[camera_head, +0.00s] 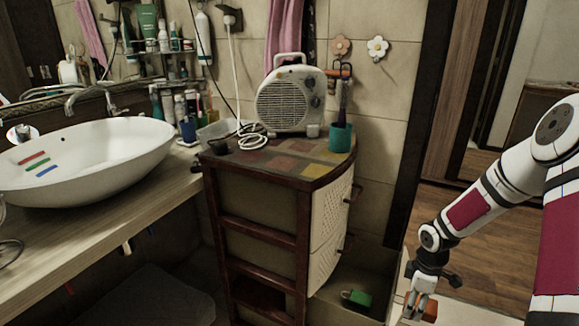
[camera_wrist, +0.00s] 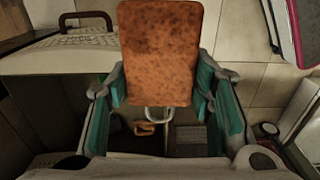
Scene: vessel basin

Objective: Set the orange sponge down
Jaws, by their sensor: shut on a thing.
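The orange sponge (camera_wrist: 160,50) is a flat, mottled rectangular block, held upright between the two fingers in the wrist view. My gripper (camera_wrist: 160,98) is shut on it, with a teal-padded finger at each side. In the head view my gripper (camera_head: 420,302) is low at the lower right, and a small part of the orange sponge (camera_head: 430,309) shows at its fingers. What lies directly under the sponge is partly hidden by the gripper and the sponge itself.
A dark wood cabinet (camera_head: 262,196) bears a fan heater (camera_head: 290,103) and a teal cup (camera_head: 341,137). A white vessel basin (camera_head: 90,155) stands on a wooden counter (camera_head: 105,215) at left. A green object (camera_head: 357,298) lies low beside the cabinet. Wooden floor (camera_head: 490,245) is open at right.

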